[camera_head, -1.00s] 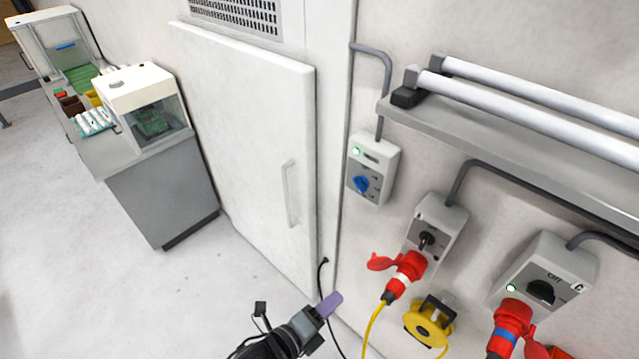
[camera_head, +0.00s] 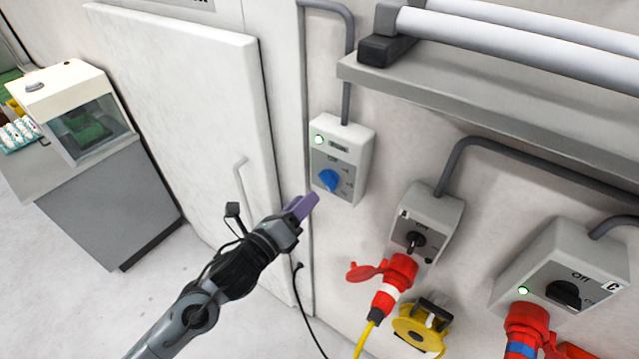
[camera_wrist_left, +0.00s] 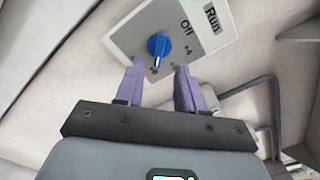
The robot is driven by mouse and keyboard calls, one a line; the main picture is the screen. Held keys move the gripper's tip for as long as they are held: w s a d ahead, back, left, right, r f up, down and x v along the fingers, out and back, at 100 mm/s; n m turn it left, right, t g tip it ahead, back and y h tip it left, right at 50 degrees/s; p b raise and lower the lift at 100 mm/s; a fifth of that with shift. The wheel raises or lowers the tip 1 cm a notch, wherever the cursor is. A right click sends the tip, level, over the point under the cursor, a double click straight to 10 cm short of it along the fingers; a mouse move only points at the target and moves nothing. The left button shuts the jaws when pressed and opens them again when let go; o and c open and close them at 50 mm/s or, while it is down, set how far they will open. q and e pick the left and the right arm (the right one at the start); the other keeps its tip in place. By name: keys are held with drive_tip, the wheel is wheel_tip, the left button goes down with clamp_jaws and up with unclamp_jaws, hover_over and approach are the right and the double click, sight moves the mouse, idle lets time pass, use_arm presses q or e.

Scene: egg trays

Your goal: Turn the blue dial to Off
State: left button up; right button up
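The blue dial (camera_head: 328,180) is on the front of a grey switch box (camera_head: 352,150) on the wall, below a lit green lamp. In the left wrist view the dial (camera_wrist_left: 158,45) shows a white pointer line aimed downward, away from the "Off" mark (camera_wrist_left: 187,27). A "Run" display (camera_wrist_left: 213,18) is on the same panel. My left gripper (camera_head: 308,203) is just below and left of the dial, apart from it. In the wrist view its purple fingers (camera_wrist_left: 160,75) are spread and empty, with the dial ahead of the gap. My right gripper is not in view.
A white door (camera_head: 190,110) with a handle stands left of the box. A grey shelf (camera_head: 480,105) juts out at upper right. Two more switch boxes, one with a black dial (camera_head: 565,292), and red plugs (camera_head: 400,270) are to the right.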

sight(324, 182)
use_arm(q)
drive_tip(key=shift+p+x, duration=0.55)
drive_tip(key=shift+x, duration=2.85)
drive_tip(key=shift+c, duration=0.4)
clamp_jaws()
